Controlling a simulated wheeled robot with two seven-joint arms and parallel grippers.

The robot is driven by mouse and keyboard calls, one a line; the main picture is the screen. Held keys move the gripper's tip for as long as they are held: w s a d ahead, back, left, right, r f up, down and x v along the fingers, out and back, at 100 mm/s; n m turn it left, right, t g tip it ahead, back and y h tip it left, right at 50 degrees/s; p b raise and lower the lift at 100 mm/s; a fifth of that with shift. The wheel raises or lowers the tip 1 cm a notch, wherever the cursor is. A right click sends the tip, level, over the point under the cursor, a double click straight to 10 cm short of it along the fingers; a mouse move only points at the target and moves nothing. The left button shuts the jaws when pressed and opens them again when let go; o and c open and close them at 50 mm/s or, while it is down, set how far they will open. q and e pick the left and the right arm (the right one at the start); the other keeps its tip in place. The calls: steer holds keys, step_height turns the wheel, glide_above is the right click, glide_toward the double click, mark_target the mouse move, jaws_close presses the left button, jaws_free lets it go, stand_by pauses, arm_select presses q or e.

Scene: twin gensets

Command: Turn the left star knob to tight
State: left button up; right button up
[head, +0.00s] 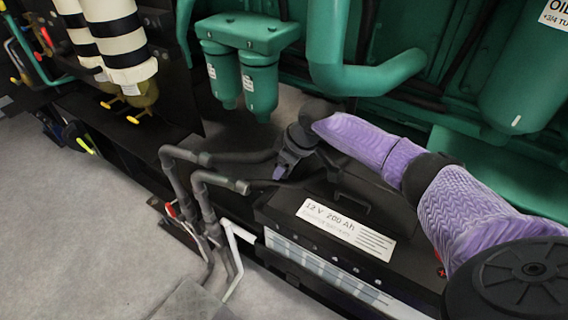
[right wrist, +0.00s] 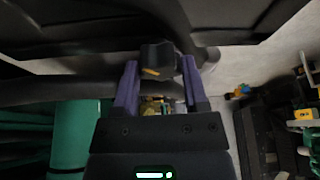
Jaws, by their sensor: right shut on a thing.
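My right gripper (head: 280,171) reaches in from the right in the head view, beside the dark bent pipes and above the floor gap left of the battery. In the right wrist view, my right gripper (right wrist: 160,76) has its two purple fingers on either side of a dark star knob (right wrist: 155,54) with a yellow-orange mark. It is shut on this knob. In the head view the knob is hidden or too dark to make out by the gripper. My left gripper is in neither view.
A black battery case with a white label (head: 345,229) lies under my right forearm. Dark bent pipes (head: 222,183) stand left of the gripper. Green twin filters (head: 247,72) and a thick green pipe (head: 350,75) are behind. Grey floor (head: 75,235) is clear at left.

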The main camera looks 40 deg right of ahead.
jaws_close()
